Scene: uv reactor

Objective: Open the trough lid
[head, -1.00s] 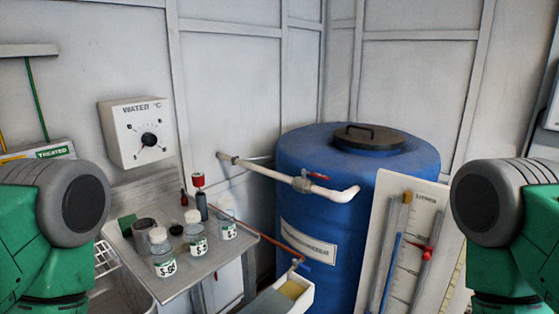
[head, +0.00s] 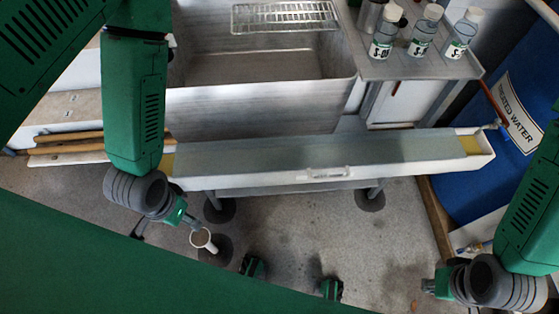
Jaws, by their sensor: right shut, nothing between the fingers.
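The trough (head: 400,167) is a long, narrow white channel across the middle of the head view. A flat, grey-green lid (head: 320,153) lies over most of its length, and yellow shows at both ends. A small white handle (head: 325,173) sits at the lid's front edge. My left gripper (head: 190,221) is below the trough's left end, apart from the handle; its fingers are small and unclear. My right gripper (head: 430,285) is shut and empty at the lower right, below and well apart from the trough.
A metal sink (head: 260,105) stands behind the trough. Several labelled bottles (head: 421,35) stand on a shelf at upper right. A blue treated-water barrel (head: 510,130) is at right. Floor in front is mostly clear.

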